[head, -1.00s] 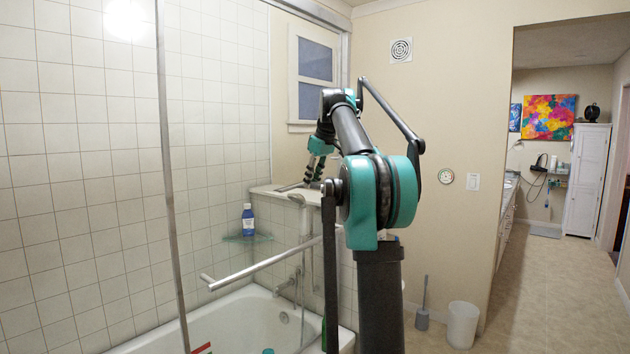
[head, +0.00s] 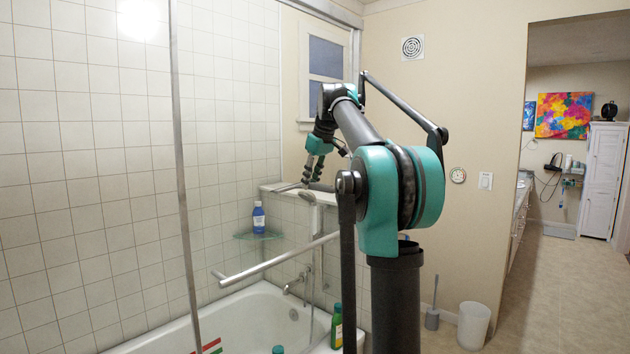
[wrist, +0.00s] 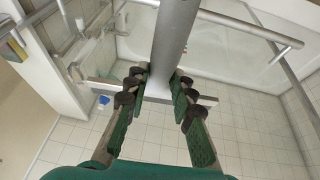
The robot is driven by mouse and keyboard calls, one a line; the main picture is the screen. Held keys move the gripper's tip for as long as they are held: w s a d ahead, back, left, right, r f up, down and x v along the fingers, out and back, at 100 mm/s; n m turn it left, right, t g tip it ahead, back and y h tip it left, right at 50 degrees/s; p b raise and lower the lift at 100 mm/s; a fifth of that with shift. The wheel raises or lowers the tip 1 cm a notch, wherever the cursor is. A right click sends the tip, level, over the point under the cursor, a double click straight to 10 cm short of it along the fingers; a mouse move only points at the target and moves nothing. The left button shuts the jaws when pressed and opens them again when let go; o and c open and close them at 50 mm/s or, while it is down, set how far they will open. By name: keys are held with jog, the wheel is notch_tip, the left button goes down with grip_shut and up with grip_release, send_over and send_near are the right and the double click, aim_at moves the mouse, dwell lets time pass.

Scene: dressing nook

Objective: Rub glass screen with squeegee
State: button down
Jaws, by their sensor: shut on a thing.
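The glass screen (head: 232,150) is a clear panel between metal posts along the bathtub, with a metal bar (head: 280,257) across it. My gripper (head: 312,180), with green finger pads, is raised near the screen's far end, in front of the tiled ledge. In the wrist view my gripper (wrist: 158,88) is shut on the squeegee (wrist: 172,45). Its broad grey stem runs up the picture between the fingers, and a thin crosspiece lies at the fingertips. The squeegee (head: 289,187) shows only small in the head view. I cannot tell whether it touches the glass.
The bathtub (head: 262,306) lies beyond the screen. A blue bottle (head: 258,218) stands on a corner shelf, and a green bottle (head: 336,327) is near the tub's edge. A white bin (head: 473,325) and toilet brush (head: 432,318) stand right. Open floor lies farther right.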

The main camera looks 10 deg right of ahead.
jog(key=s+a, duration=0.5)
jog(key=a, duration=0.1)
jog(key=shift+a, duration=0.4)
dwell(0.6)
jog(key=shift+s, duration=0.1)
jog(key=shift+s+d, duration=0.9)
jog(key=shift+s, duration=0.3)
jog(key=shift+s+d, duration=0.85)
jog(key=shift+s, duration=0.35)
jog(key=shift+s+d, duration=0.1)
jog(key=shift+s+d, duration=0.8)
jog(key=shift+s, duration=0.3)
